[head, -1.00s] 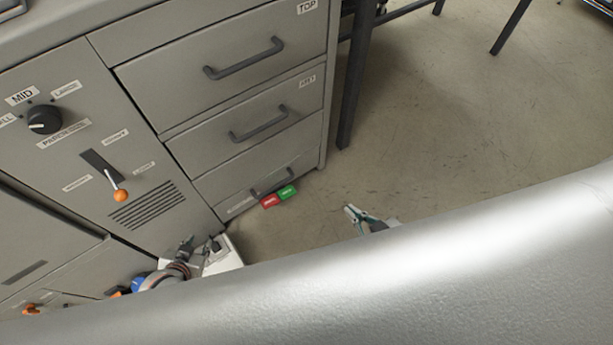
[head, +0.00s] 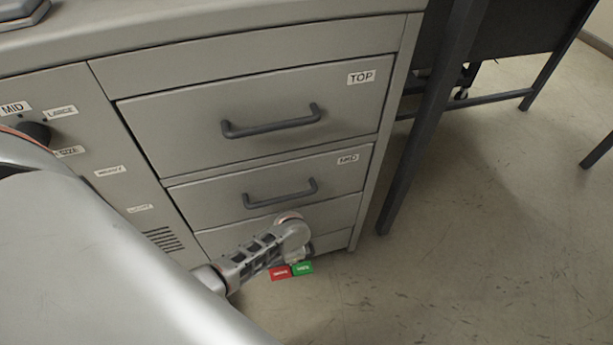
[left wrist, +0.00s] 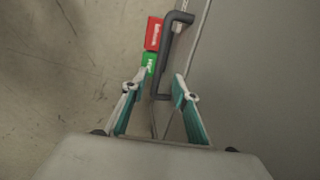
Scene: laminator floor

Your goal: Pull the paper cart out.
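The low bottom front (head: 338,240) of the grey cabinet is mostly covered by my left arm; no label on it is readable, and I take it for the paper cart. A red tag (head: 280,272) and a green tag (head: 302,268) show at its foot. In the left wrist view a dark bar handle (left wrist: 163,60) runs beside the red tag (left wrist: 153,33) and green tag (left wrist: 150,63). My left gripper (left wrist: 158,84) is open, its teal-padded fingers on either side of the handle's near end, with no clear contact. My right gripper is out of view.
Above are the closed TOP drawer (head: 260,100) and MID drawer (head: 272,185). A dark-legged table (head: 430,130) stands just right of the cabinet. The floor (head: 450,260) in front and to the right is clear.

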